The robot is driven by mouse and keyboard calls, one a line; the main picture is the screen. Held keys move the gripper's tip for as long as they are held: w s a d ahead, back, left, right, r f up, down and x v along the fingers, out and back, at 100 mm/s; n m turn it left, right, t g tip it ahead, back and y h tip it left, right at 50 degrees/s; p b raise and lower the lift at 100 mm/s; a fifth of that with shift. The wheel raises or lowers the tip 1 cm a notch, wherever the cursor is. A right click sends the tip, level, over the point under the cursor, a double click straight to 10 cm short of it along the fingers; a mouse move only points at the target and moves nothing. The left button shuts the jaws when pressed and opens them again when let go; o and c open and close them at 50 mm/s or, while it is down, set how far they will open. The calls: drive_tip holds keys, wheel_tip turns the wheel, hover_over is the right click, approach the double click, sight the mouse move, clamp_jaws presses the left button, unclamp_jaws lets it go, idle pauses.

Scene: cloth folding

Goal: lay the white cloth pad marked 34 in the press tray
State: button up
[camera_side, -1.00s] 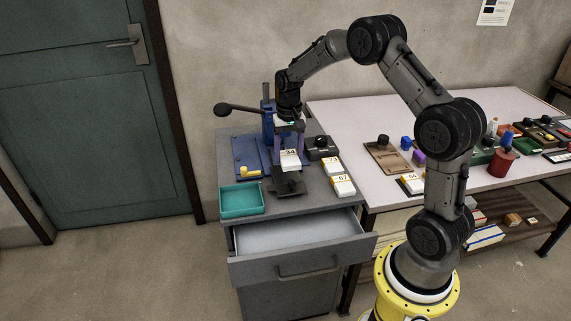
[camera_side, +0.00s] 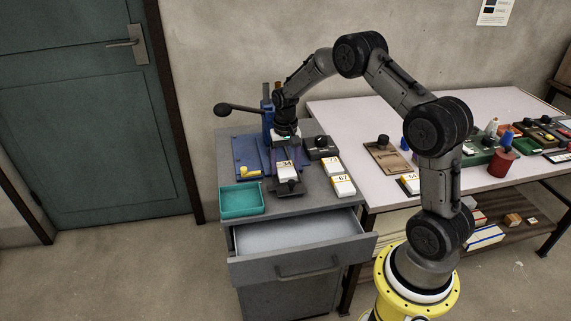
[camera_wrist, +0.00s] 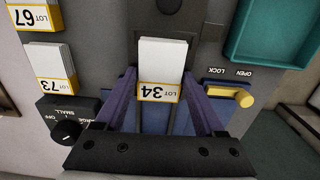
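The white cloth pad marked 34 (camera_side: 286,174) has a yellow-edged label, which also shows on the pad in the wrist view (camera_wrist: 162,62). My gripper (camera_side: 287,157) is at the blue press, pointing down, with the pad at its tips. In the wrist view, the purple fingers of my gripper (camera_wrist: 160,78) lie along both sides of the pad and appear shut on it. The dark press tray (camera_side: 288,189) is under the pad's front end, its front part showing. The pad hides the rest, and I cannot tell whether the two touch.
The blue press (camera_side: 248,158) has a black-knobbed lever (camera_side: 222,109) and a yellow lock handle (camera_wrist: 233,95). A teal bin (camera_side: 241,200) is at front left. Pads marked 73 (camera_side: 332,165) and 67 (camera_side: 343,186) lie right. A black knob box (camera_side: 321,147) stands behind them. A drawer (camera_side: 300,237) is open below.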

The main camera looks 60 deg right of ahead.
sight(285, 168)
drive_tip(key=o, duration=0.3)
wheel_tip(285, 168, up, 12)
drive_tip(key=s+a+r+n+t, duration=0.25)
drive_tip(key=s+a+r, duration=0.35)
drive_tip(key=a+r, duration=0.3)
drive_tip(key=s+a+r+n+t, duration=0.1)
drive_tip(key=s+a+n, duration=0.2)
drive_tip(key=s, duration=0.7)
drive_tip(key=s+a+r+n+t, duration=0.1)
drive_tip(key=s+a+n+t, duration=0.1)
drive_tip(key=s+a, duration=0.4)
drive_tip(key=s+n, duration=0.1)
drive_tip(key=s, duration=0.4)
drive_tip(key=shift+s+a+r, duration=0.15)
drive_tip(key=shift+s+a, duration=0.05)
drive_tip(key=shift+s, duration=0.05)
drive_tip(key=shift+n, duration=0.25)
